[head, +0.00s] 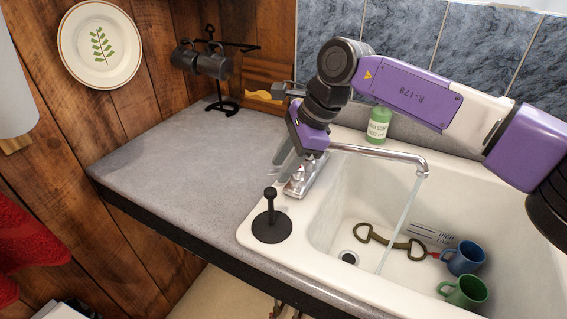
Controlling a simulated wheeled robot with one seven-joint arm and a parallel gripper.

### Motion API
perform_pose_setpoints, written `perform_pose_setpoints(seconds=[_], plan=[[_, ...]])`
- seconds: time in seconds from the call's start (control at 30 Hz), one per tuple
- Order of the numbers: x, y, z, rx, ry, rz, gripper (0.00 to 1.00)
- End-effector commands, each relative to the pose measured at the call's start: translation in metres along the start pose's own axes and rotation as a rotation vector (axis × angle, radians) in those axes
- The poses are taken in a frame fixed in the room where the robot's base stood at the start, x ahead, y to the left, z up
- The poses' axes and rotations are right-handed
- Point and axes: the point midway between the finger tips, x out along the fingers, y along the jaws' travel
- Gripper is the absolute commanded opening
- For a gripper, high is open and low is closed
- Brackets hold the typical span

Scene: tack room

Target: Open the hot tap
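The chrome tap (385,153) stands at the left rim of the white sink (335,205). Its spout reaches right over the basin, and a thin stream of water (402,225) falls from the end. The metal tap base (306,178) shows below my gripper. My gripper (284,160) points down right beside the base, at its left and back. Its grey fingers partly overlap each other and the tap body. I cannot tell whether they are open, shut or touching a handle. The hot tap's handle cannot be made out clearly; my gripper and wrist cover that area.
A bit (390,243), a blue mug (464,258) and a green mug (463,291) lie in the basin. The grey counter (185,160) at left is mostly clear.

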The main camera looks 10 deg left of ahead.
Motion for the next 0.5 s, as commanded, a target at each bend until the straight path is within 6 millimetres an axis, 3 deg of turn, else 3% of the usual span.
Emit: perform_pose_setpoints(seconds=[0.3,0.5], plan=[[-0.001,0.0,0.0,0.001,0.0,0.0,0.34],[-0.024,0.0,-0.001,0.001,0.002,-0.002,0.34]])
